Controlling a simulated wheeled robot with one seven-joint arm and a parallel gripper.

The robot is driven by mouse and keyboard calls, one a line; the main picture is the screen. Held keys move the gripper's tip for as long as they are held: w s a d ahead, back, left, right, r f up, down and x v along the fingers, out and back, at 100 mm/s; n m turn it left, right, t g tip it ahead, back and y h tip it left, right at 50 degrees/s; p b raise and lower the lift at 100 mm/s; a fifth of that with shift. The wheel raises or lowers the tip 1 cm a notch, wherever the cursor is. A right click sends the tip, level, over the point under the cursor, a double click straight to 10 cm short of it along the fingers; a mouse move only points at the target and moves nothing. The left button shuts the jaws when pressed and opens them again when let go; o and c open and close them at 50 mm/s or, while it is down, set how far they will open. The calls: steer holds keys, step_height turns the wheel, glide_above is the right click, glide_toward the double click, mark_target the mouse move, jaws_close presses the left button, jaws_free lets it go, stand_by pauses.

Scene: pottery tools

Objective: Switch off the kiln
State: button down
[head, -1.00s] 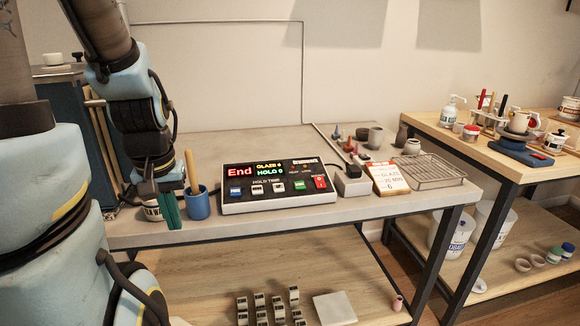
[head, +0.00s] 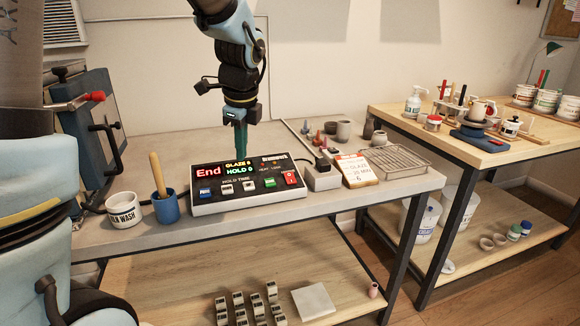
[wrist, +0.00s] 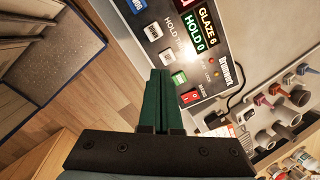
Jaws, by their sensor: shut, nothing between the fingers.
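The kiln controller (head: 247,207) is a sloped box on the grey table, with lit displays reading "End", "GLAZE 6" and "HOLD 0". Its red rocker switch (head: 291,178) sits at the right end of the front panel, beside a green button (head: 269,183). The red switch also shows in the wrist view (wrist: 190,97), just right of the fingers. My gripper (head: 241,152) points down with its green fingers shut and empty. In the head view it is at the controller's back edge, left of the red switch. Its height above the panel is hard to judge.
A blue cup (head: 166,209) with a wooden handle and a white jar (head: 124,211) stand left of the controller. A small grey box (head: 322,177), a note card (head: 356,170) and a wire rack (head: 396,160) are to its right. A blue cabinet with a red-tipped handle (head: 96,97) is far left.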

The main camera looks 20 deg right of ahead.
mark_target(289, 175)
steer(key=s+d+r+m+t, duration=0.1)
steer(key=d+r+m, duration=0.3)
steer(key=d+m, duration=0.7)
steer(key=shift+s+d, duration=0.7)
steer(key=shift+d, duration=0.15)
steer(key=p+x, duration=0.3)
steer(key=x, duration=1.1)
steer(key=shift+w+d+r, duration=0.1)
steer(key=shift+d, duration=0.05)
steer(key=shift+w, duration=0.1)
steer(key=shift+f, duration=0.25)
steer(key=shift+s, duration=0.8)
